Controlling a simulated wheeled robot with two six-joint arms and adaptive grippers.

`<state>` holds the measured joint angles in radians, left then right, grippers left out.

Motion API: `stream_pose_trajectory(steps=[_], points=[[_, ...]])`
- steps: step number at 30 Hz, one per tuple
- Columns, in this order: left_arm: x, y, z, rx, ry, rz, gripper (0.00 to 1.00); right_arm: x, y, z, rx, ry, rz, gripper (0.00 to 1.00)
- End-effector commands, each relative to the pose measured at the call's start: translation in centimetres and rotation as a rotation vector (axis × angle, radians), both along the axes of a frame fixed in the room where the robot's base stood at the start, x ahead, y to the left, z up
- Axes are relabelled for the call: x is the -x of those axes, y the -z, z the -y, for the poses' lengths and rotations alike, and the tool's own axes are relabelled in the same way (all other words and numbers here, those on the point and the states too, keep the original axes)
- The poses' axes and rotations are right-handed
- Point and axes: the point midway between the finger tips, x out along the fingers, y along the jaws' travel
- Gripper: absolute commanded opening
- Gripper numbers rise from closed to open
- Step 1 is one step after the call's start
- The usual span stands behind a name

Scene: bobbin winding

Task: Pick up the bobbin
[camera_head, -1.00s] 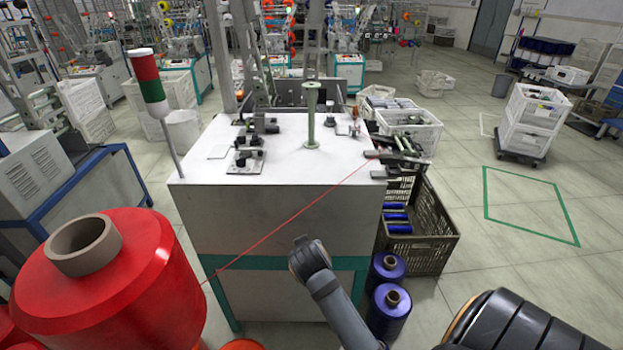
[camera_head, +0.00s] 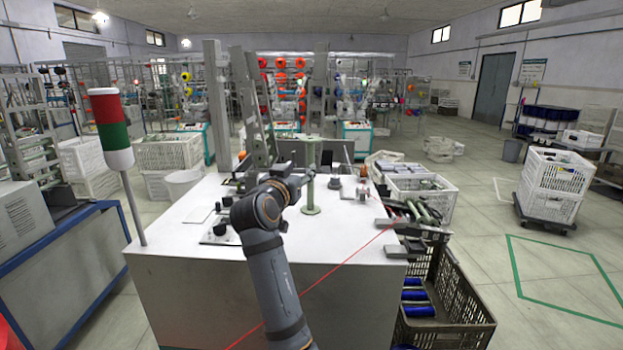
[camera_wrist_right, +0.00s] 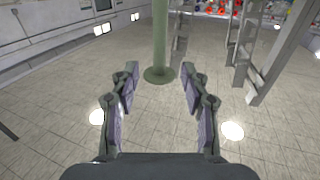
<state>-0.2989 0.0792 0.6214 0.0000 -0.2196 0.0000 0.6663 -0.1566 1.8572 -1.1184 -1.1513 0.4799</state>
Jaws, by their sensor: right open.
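The bobbin (camera_head: 311,194) is a pale green spool with a thin stem and round end flanges, standing upright on the white machine table (camera_head: 350,256). My right gripper (camera_head: 304,180) is open beside the bobbin's stem, on its left in the head view; contact cannot be told there. In the right wrist view the bobbin's stem (camera_wrist_right: 160,38) and one flange (camera_wrist_right: 159,75) show ahead, in line with the gap between the open fingers (camera_wrist_right: 159,70). The fingers hold nothing. My left gripper is not in view.
A red thread (camera_head: 330,270) runs across the table front to metal fittings (camera_head: 402,247) at the right edge. Black knobs (camera_head: 220,229) stand at the left. A signal lamp (camera_head: 110,125) rises at the left corner. A dark crate (camera_head: 450,300) with blue spools stands at the right.

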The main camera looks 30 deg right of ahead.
Motion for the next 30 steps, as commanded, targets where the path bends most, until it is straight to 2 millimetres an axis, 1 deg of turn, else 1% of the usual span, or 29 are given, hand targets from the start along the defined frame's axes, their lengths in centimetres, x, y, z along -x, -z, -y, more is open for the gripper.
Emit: stream_pose_trajectory(steps=[1,3,5,8,12,14,16,18,22,29,30], points=[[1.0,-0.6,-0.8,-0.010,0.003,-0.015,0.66,-0.5,-0.4,0.9,0.007,0.005,-0.003,0.46],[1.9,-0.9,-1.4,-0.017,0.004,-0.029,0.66,-1.4,-0.4,1.9,0.007,0.005,-0.005,0.46],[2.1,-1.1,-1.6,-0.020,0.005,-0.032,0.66,-2.0,-0.4,2.6,0.005,0.004,-0.004,0.46],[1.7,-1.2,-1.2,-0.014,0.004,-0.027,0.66,-2.6,-0.2,3.2,0.002,0.002,-0.004,0.46],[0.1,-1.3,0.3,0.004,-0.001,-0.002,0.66,-2.8,-0.2,3.5,0.000,0.002,-0.003,0.46],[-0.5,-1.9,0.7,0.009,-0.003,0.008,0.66,-3.2,-0.5,4.0,0.003,0.004,-0.005,0.46],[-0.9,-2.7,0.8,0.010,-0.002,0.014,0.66,-3.9,-0.8,5.0,0.003,0.005,-0.007,0.46],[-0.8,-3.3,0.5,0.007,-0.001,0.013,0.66,-4.7,-1.1,6.0,0.003,0.005,-0.005,0.46],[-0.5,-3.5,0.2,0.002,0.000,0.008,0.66,-5.8,-0.6,7.1,0.002,0.003,-0.005,0.46],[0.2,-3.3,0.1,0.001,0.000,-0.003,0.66,-6.0,-0.4,7.3,0.000,0.001,-0.004,0.46],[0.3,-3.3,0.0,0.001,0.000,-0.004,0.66,-6.0,-0.4,7.3,0.000,0.001,-0.004,0.43]])
